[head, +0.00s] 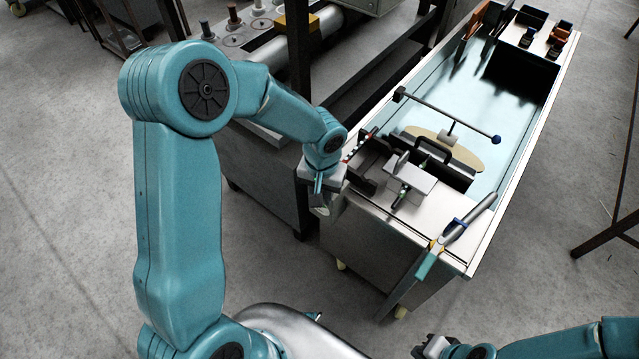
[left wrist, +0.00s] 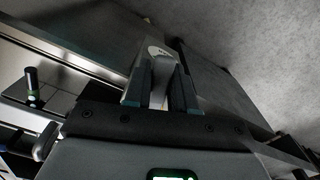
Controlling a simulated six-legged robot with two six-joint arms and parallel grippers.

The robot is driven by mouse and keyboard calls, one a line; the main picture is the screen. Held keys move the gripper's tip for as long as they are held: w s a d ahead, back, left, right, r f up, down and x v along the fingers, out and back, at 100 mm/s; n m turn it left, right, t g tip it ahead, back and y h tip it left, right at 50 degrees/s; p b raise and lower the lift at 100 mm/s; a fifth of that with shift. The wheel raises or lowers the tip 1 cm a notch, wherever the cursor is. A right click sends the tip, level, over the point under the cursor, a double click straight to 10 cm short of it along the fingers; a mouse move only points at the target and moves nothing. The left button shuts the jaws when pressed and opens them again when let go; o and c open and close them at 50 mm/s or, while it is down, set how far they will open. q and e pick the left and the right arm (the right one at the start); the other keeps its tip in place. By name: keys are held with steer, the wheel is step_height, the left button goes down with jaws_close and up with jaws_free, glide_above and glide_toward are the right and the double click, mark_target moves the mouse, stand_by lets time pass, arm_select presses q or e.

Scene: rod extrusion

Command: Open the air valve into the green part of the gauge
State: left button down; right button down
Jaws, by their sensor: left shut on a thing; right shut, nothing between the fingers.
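My left gripper (head: 322,205) is at the near left corner of the metal bench, its fingers pointing down beside the bench. In the left wrist view the fingers (left wrist: 160,88) are closed on a pale grey piece (left wrist: 159,70), seen between them. I cannot tell for sure that this piece is the air valve's handle. No gauge with a green part can be made out in the head view. My right gripper (head: 432,347) is low at the right, apart from the bench, shut and empty.
The long bench (head: 345,222) holds a shallow basin and a clamp-like fixture (head: 410,180). A bar with a blue knob (head: 496,140) stands over it. A long tool (head: 440,245) juts past the near edge. A second bench (head: 265,180) is at left.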

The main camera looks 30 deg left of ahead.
arm_select(q)
steer(key=shift+w+d+f+n+b, duration=0.15)
steer(key=shift+d+n+b, duration=0.2)
steer(key=shift+b, duration=0.3)
steer(key=shift+n+b, duration=0.4)
steer(key=shift+n, duration=0.05)
steer(key=shift+d, duration=0.15)
